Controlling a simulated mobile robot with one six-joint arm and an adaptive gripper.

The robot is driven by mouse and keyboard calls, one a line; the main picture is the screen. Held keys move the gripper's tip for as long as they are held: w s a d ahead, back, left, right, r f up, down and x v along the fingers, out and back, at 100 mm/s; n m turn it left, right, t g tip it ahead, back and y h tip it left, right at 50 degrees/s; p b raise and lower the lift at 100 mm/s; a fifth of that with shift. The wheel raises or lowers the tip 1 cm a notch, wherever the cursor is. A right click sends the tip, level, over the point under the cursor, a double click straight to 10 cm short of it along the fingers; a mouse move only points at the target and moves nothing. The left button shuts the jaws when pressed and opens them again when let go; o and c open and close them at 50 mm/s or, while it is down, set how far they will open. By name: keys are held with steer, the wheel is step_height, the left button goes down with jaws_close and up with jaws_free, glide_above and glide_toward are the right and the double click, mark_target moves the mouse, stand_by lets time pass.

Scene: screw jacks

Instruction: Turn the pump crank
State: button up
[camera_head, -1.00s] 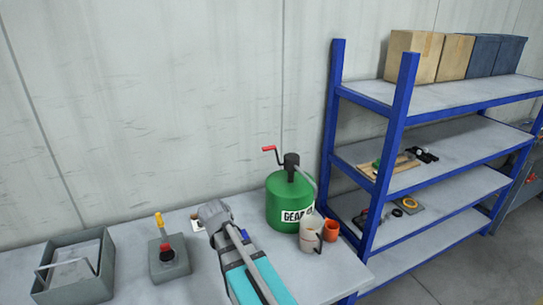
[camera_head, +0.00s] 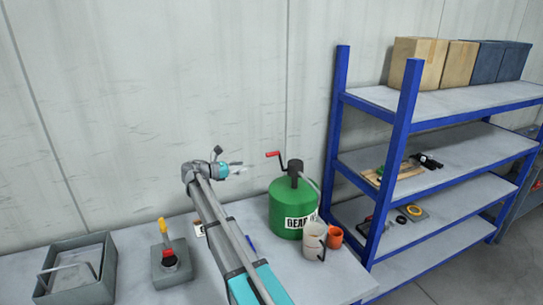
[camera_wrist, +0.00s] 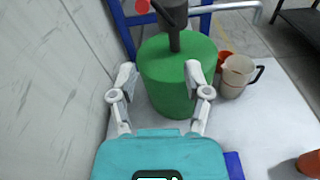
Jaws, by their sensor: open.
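The green gear-oil can (camera_head: 293,207) stands upright on the grey bench with a dark pump head (camera_head: 294,168) on top. The pump crank (camera_head: 272,154) has a red grip that points left toward the wall side. In the wrist view, the red grip (camera_wrist: 142,6) is cut by the top edge, beside the dark pump head (camera_wrist: 168,12). My gripper (camera_head: 238,164) is open and empty, left of the crank and apart from it, at about the pump head's height. In the wrist view, its fingers (camera_wrist: 160,74) are spread in front of the green can.
A control box with a yellow lever (camera_head: 170,268) and a grey bin (camera_head: 78,292) sit left. The wall is close behind.

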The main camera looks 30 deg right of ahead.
mark_target(278, 153)
steer(key=shift+w+r+n+h, duration=0.5)
steer(key=shift+w+r, duration=0.4)
steer(key=shift+w, duration=0.1)
steer(key=shift+d, duration=0.1)
steer(key=d, duration=0.9)
steer(key=s+d, duration=0.1)
steer(key=d, duration=0.3)
steer(key=shift+d, duration=0.3)
jaws_close()
